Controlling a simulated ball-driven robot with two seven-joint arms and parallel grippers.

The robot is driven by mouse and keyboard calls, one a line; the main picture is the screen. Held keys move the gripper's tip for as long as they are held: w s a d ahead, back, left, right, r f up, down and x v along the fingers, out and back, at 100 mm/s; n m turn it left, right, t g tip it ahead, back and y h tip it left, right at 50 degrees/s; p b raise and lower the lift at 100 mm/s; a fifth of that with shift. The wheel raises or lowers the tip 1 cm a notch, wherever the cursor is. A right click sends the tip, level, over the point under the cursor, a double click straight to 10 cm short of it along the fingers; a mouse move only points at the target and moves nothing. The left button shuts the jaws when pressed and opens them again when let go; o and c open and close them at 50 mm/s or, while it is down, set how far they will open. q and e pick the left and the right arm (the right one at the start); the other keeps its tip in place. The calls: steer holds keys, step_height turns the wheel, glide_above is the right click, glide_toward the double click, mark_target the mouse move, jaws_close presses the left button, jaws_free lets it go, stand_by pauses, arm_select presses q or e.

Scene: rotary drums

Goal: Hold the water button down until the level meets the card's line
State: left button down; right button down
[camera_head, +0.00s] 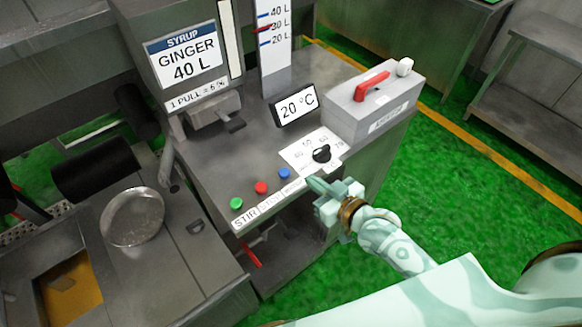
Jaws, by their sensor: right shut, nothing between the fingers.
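The blue button (285,173) is at the right end of a row on the console's front edge; its label is too small to read. My right gripper (313,184) is shut and empty, its tips just right of the blue button and seemingly apart from it. The card (187,59) at the upper left reads SYRUP, GINGER, 40 L. The level gauge (274,55) at the top has blue marks at 40 L, 30 L and 20 L and a red pointer near 30 L. Its top is cut off. My left gripper is not in view.
A red button (261,188) and a green button (237,203), labelled STIR, sit left of the blue one. A black knob (322,153) on a dial plate lies behind my gripper. A 20 °C display (295,105) and a grey box with a red handle (372,87) stand farther back.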

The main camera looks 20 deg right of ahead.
steer(key=shift+f, duration=0.1)
steer(key=b, duration=0.2)
glide_above(284, 173)
steer(key=s+d, duration=0.1)
steer(key=s, duration=0.1)
step_height(284, 173, down, 2)
steer(key=shift+s+d+f, duration=0.1)
steer(key=shift+d+f, duration=0.05)
steer(key=shift+f, duration=0.1)
step_height(284, 173, down, 3)
steer(key=shift+r+b, duration=0.15)
steer(key=shift+b, duration=0.35)
steer(key=shift+f, duration=0.65)
steer(key=shift+b, duration=0.3)
